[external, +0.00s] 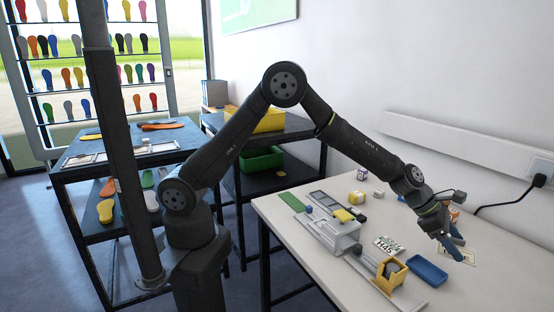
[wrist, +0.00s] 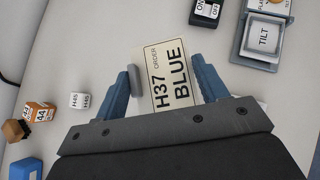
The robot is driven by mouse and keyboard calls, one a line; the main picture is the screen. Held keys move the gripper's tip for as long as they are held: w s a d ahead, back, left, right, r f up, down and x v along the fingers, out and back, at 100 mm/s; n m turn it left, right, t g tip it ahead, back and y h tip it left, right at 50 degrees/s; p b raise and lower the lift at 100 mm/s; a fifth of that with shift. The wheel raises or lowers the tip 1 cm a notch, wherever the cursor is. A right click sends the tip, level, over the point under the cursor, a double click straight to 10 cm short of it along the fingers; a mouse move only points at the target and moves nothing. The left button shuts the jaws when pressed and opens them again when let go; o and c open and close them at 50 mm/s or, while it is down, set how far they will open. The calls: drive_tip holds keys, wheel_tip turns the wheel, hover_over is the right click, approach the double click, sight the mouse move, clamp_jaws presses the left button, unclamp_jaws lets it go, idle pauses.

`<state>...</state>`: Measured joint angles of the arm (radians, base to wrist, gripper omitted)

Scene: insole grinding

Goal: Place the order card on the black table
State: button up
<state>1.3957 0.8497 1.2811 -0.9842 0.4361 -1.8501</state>
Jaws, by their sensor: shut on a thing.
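The order card (wrist: 170,72) is cream with black print reading "H37 ORDER BLUE". In the wrist view it lies between the blue fingers of my gripper (wrist: 166,82), which is shut on it. In the external view my gripper (external: 452,246) is low over the right part of the white table, with the pale card (external: 470,253) at its fingertips. I cannot tell whether the card touches the table top. The black table (external: 72,178) stands at the left, with papers and an orange insole on top and coloured insoles on its lower shelf.
The white table (external: 285,222) holds a grey machine (external: 335,236), a blue tray (external: 428,270), an H45 card (external: 388,245) and small boxes. In the wrist view, a TILT button unit (wrist: 262,38) is at upper right. A second black table (external: 285,134) carries yellow and green bins.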

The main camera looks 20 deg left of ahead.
drive_tip(key=w+a+r+n+t, duration=0.1)
drive_tip(key=w+a+n+t, duration=0.1)
drive_tip(key=w+a, duration=0.65)
drive_tip(key=w+a+n+t, duration=0.15)
drive_tip(key=w+a, duration=0.25)
drive_tip(key=w, duration=1)
drive_tip(key=w+a+r+n+t, duration=0.1)
drive_tip(key=w+a+n+t, duration=0.15)
drive_tip(key=w+a, duration=0.6)
drive_tip(key=w+a+n+t+y, duration=0.1)
drive_tip(key=w+a+n+t, duration=0.3)
drive_tip(key=w+a, duration=1.45)
drive_tip(key=a+n+t+y, duration=0.2)
drive_tip(key=a+n+y, duration=0.3)
drive_tip(key=a, duration=3)
drive_tip(key=w+n, duration=0.1)
drive_tip(key=n, duration=0.2)
drive_tip(key=shift+a+r, duration=0.35)
